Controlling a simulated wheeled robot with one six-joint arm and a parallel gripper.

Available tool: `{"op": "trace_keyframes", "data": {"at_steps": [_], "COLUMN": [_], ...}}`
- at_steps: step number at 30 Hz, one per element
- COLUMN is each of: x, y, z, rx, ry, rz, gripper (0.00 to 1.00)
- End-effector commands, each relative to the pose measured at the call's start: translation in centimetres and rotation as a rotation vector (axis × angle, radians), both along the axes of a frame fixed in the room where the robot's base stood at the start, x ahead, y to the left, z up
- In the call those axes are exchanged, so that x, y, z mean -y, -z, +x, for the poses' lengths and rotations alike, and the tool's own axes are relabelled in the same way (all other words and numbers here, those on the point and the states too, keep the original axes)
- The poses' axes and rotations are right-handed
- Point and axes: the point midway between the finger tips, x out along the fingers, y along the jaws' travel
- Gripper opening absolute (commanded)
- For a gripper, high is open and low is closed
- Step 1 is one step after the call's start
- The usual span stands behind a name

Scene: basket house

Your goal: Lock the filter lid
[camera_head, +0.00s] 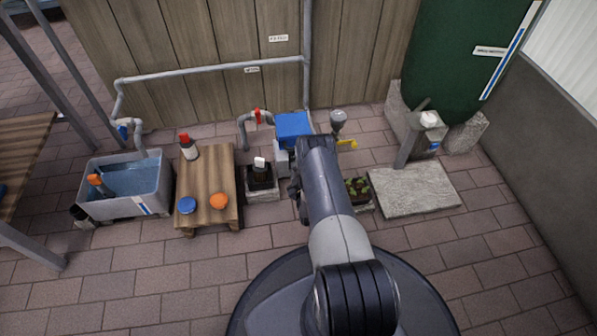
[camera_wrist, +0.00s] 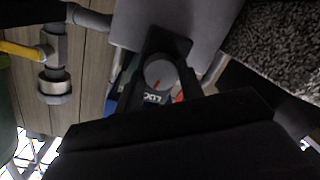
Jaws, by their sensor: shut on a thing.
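The filter housing shows in the head view as a grey box (camera_head: 283,164) with a blue lid (camera_head: 293,125), behind my arm. In the wrist view a round grey knob (camera_wrist: 159,73) with a red mark sits between the dark fingers of my gripper (camera_wrist: 160,78). The gripper is shut on this knob. Light letters on a dark label show just below the knob, only partly legible. In the head view my arm hides the knob and the fingertips. I cannot tell from these views whether the lid is locked.
A wooden bench (camera_head: 209,180) holds a bottle (camera_head: 188,147), a blue disc (camera_head: 187,205) and an orange round thing (camera_head: 219,201). A water tub (camera_head: 127,184) stands left of it. A small planter (camera_head: 358,190) and stone slab (camera_head: 412,190) lie right. Pipes (camera_head: 210,72) run along the wall.

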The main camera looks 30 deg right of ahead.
Motion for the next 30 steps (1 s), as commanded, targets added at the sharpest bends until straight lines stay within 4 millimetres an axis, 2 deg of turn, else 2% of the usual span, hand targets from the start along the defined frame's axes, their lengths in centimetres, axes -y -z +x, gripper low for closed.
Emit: {"op": "trace_keyframes", "data": {"at_steps": [9, 26, 27, 30], "x": [-0.08, -0.07, -0.07, -0.06], "y": [0.09, 0.08, 0.08, 0.06], "z": [-0.02, -0.02, -0.02, -0.01], "rx": [-0.037, -0.043, -0.043, -0.042], "ry": [-0.002, -0.001, -0.001, -0.001], "rz": [-0.116, -0.141, -0.141, -0.140], "gripper": [0.14, 0.14, 0.40, 0.48]}}
